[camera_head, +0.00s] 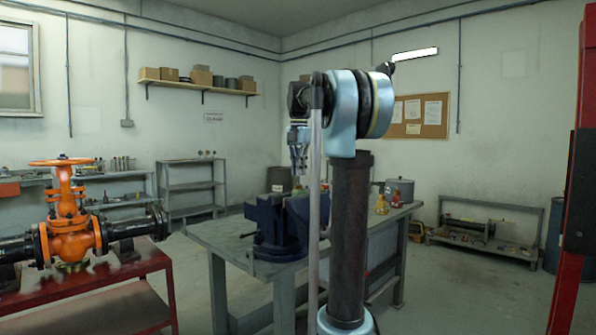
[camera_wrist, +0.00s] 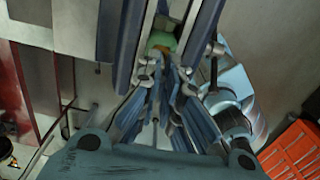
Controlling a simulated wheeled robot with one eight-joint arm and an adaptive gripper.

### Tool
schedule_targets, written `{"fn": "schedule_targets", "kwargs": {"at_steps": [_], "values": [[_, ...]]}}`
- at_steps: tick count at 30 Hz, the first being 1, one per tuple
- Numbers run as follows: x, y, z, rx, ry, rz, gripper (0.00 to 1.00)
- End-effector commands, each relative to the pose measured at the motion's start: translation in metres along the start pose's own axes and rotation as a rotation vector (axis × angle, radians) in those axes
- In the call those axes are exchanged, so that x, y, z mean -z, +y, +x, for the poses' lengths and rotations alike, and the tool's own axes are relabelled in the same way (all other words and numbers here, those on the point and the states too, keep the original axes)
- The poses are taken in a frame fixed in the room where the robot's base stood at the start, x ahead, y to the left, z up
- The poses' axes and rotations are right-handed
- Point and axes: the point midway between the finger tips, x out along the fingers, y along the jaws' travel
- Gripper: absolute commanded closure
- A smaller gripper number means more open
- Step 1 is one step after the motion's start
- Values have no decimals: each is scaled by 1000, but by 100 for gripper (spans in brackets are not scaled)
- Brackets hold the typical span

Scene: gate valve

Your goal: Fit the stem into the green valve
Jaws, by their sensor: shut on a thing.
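My gripper (camera_head: 298,168) points down in the head view, above the blue vise (camera_head: 270,232) on the workbench. In the wrist view my gripper (camera_wrist: 160,68) is shut, its fingers meeting around a small metallic piece, likely the stem; its outline is mostly hidden by the fingers. Just beyond the fingertips a small green part (camera_wrist: 163,40), likely the green valve, shows between dark blue bars that look like the vise jaws. I cannot tell whether the held piece touches it.
The grey workbench (camera_head: 215,238) carries the vise, with small red and yellow items (camera_head: 382,205) at its far right. An orange gate valve (camera_head: 70,232) stands on a red table (camera_head: 150,258) at left.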

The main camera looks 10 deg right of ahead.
Motion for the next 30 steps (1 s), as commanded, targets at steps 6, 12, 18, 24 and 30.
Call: {"fn": "schedule_targets", "kwargs": {"at_steps": [6,12,18,24,30], "values": [[0,0,4,0,0,0,100],[0,0,8,0,0,0,100],[0,0,12,0,0,0,100],[0,0,16,0,0,0,100],[0,0,17,0,0,0,71]]}}
